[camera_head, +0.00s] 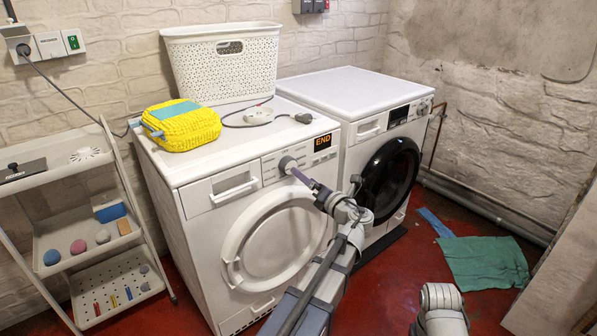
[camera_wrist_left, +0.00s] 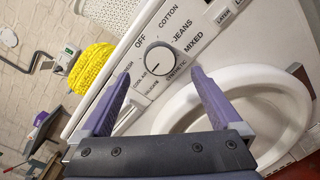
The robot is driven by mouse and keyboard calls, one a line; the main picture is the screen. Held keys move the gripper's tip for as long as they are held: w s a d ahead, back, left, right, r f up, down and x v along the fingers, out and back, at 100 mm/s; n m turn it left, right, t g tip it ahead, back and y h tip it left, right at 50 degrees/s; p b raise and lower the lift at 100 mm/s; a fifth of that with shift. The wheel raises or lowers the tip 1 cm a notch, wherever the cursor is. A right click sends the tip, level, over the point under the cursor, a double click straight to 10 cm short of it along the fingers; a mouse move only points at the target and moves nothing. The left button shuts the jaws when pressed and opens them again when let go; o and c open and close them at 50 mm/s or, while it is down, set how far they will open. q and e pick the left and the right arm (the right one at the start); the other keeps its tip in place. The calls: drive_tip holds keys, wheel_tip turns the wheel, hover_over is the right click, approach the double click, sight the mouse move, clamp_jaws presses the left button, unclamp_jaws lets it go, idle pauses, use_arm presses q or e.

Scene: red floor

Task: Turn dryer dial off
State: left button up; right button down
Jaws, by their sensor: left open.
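The dryer (camera_head: 225,205) is the white front loader on the left, with a round white door and an orange "END" display. Its dial (camera_head: 287,164) is a round silver knob on the front panel. In the left wrist view the dial (camera_wrist_left: 163,59) has labels around it, with OFF at its upper left. A dark mark shows on its lower-left part, but I cannot tell the setting. My left gripper (camera_head: 300,176) is open, its purple fingers pointing at the dial. In the left wrist view the fingertips (camera_wrist_left: 161,75) lie either side below the dial, apparently without touching it.
A white basket (camera_head: 222,75), a yellow woven container (camera_head: 180,125) and a power strip (camera_head: 258,115) sit on the dryer. A second machine (camera_head: 360,110) with a dark door stands to the right. A shelf cart (camera_head: 75,200) stands left. A green cloth (camera_head: 485,262) lies on the floor.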

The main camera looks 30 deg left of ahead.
sight(288, 166)
use_arm(q)
drive_tip(key=x, duration=0.6)
drive_tip(key=shift+a, duration=0.25)
drive_tip(key=shift+c, duration=0.2)
drive_tip(key=c, duration=1.3)
drive_tip(key=shift+c, duration=0.2)
